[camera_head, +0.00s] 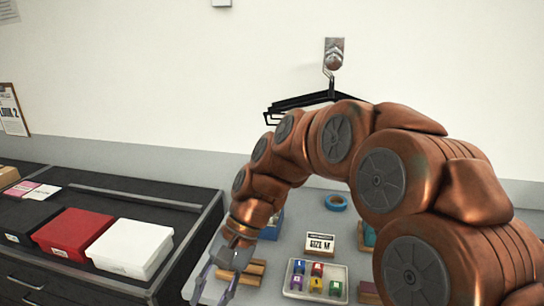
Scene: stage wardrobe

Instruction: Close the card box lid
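I cannot tell for sure which thing is the card box. A small holder with a white "SIZE M" card (321,243) stands on the pale tabletop, right of my gripper. A blue box-like thing (272,226) stands behind my wrist and is partly hidden by it; no lid can be made out on it. My gripper (211,297) points down at the lower left of the tabletop, its two thin fingers apart with nothing seen between them. The fingertips are close to the bottom edge of the picture.
A wooden rack (243,273) is just right of my gripper. A tray (343,271) holds several coloured pieces. A blue tape roll (336,202) lies behind. Black (25,222), red (68,233) and white (130,248) boxes stand on the dark cabinet at left. Black hangers (290,103) hang from a wall hook.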

